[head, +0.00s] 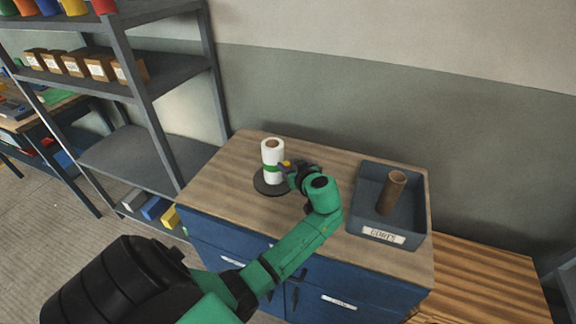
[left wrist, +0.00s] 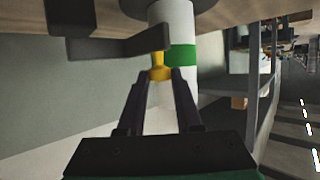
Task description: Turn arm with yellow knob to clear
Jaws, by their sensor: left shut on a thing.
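A white roll (head: 272,155) with a brown core and a green band stands upright on a round dark base (head: 268,186) on the cabinet top. In the left wrist view the roll (left wrist: 179,70) appears upside down. The yellow knob (left wrist: 160,66) is beside the green band, next to a dark grey arm (left wrist: 112,46). My left gripper (left wrist: 160,82) is shut on the yellow knob. In the head view my left gripper (head: 288,170) reaches the roll from its right side and partly hides the knob and arm. My right gripper is in neither view.
A blue-grey bin (head: 422,215) with a white label stands at the right of the wooden cabinet top (head: 222,170). A brown tube (head: 392,192) leans in it. Grey shelves (head: 115,155) stand at the left; a wall is behind. The cabinet top left of the roll is clear.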

